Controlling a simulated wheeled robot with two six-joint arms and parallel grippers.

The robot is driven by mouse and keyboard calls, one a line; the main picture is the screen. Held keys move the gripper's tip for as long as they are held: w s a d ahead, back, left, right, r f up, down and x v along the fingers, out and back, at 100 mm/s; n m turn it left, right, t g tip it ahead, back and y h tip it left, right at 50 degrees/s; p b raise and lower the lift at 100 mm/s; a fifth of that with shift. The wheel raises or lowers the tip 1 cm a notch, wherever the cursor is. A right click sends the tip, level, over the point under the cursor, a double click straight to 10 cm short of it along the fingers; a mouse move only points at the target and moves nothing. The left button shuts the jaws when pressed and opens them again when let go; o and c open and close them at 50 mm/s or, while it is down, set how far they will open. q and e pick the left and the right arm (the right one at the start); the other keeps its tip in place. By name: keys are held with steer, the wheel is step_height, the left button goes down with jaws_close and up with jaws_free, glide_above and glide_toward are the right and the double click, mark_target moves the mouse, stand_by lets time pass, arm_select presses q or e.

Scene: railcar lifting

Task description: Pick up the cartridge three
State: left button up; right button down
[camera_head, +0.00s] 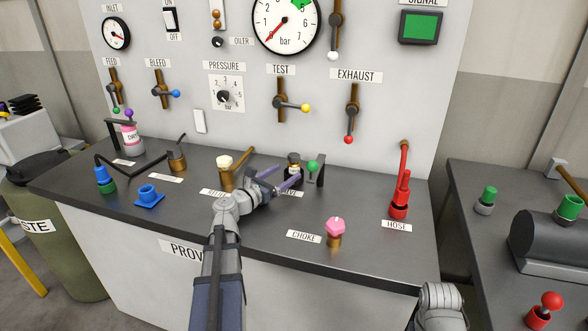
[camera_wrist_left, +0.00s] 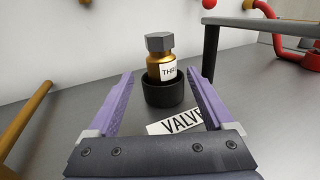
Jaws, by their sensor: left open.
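Cartridge three (camera_wrist_left: 160,60) is a brass cylinder with a grey hex head and a white label of which "TH" reads. It stands upright in a black cup (camera_wrist_left: 163,92) on the dark bench, behind a "VALVE" label. In the head view the cartridge (camera_head: 293,160) shows small and dark-topped, just beyond my left gripper (camera_head: 284,178). The left gripper is open and empty. In the left wrist view its purple fingers point toward the cup, one to either side, with the cartridge beyond them. Only a grey part of my right arm shows at the bottom right; its gripper does not show.
A dark stand with a green knob (camera_head: 313,166) is close right of the cartridge. A cream-topped brass part (camera_head: 225,168) stands left of it. A pink-topped part (camera_head: 335,230) and a red hose (camera_head: 402,195) are further right. The gauge panel (camera_head: 205,60) rises behind.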

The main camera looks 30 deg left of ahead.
mark_target(290, 170)
arm_select(q)
steer(key=w, duration=0.2)
steer(key=w+d, duration=0.1)
steer(key=w, duration=0.2)
steer(key=shift+r, duration=0.15)
steer(key=shift+c, duration=0.3)
jaws_close()
stand_by(0.4)
